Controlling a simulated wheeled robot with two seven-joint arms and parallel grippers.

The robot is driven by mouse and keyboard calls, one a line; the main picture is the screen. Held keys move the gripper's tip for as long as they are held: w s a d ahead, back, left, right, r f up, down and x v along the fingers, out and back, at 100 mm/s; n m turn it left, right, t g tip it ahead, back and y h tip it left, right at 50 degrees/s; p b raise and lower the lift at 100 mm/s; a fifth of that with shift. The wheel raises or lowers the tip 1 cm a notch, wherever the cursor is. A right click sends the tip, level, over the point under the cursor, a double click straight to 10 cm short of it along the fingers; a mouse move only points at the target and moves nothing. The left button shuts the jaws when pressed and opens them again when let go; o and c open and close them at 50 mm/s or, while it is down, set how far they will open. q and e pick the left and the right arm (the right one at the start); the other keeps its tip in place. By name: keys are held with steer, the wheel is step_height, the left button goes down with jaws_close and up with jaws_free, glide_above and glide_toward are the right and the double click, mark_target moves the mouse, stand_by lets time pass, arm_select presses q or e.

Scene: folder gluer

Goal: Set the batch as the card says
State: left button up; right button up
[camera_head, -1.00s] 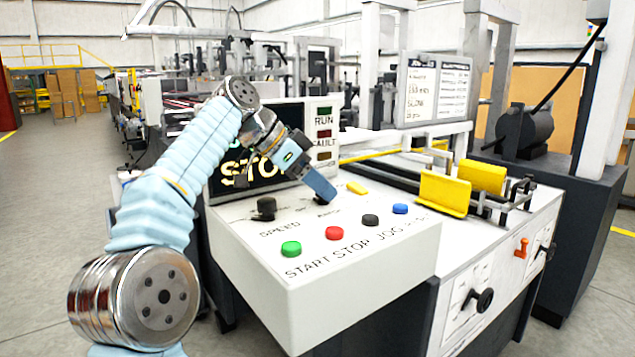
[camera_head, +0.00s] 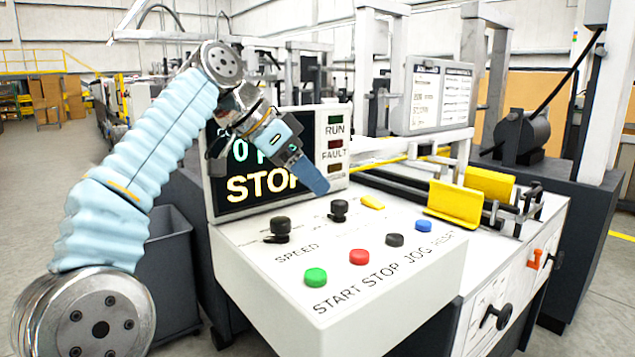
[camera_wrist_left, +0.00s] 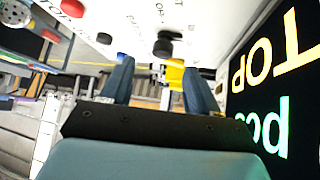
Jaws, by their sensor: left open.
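My left gripper (camera_head: 314,182) is open and empty, above the back of the white control panel (camera_head: 385,290) and in front of the screen. Its two blue fingers (camera_wrist_left: 160,82) stand apart in the left wrist view. The black SPEED knob (camera_head: 280,228) and a second black knob (camera_head: 338,210) stand below it, apart from the fingers. A yellow piece (camera_head: 372,202) lies to their right. Green START (camera_head: 315,277), red STOP (camera_head: 359,257), black JOG (camera_head: 394,240) and blue (camera_head: 423,226) buttons line the front. My right gripper is out of view.
The screen (camera_head: 235,195) shows STOP in yellow, partly behind my gripper. Yellow guides (camera_head: 455,203) and rails stand right of the panel. A black knob (camera_head: 495,316) and an orange handle (camera_head: 534,259) are on the front face. A grey bin (camera_head: 172,265) stands left.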

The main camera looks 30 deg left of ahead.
mark_target(339, 202)
arm_select(q)
steer(key=d+n+y, duration=0.1)
steer(key=n, duration=0.1)
steer(key=s+d+n+y, duration=0.1)
steer(key=d+n+y, duration=0.1)
steer(key=s+d+n+y, duration=0.1)
steer(key=d+y, duration=0.1)
steer(key=shift+d+f+n+g, duration=0.2)
steer(key=shift+f+n+g, duration=0.1)
steer(key=shift+n+g, duration=0.1)
step_height(339, 202, up, 6)
steer(key=s+d+f+n+t+y, duration=0.1)
steer(key=s+d+n+t+y, duration=0.2)
steer(key=n+y, duration=0.3)
steer(key=shift+n+h, duration=0.6)
steer(key=shift+h, duration=0.2)
steer(key=x, duration=1.3)
steer(key=shift+w+a, duration=0.2)
steer(key=c, duration=1)
steer(key=shift+c, duration=0.2)
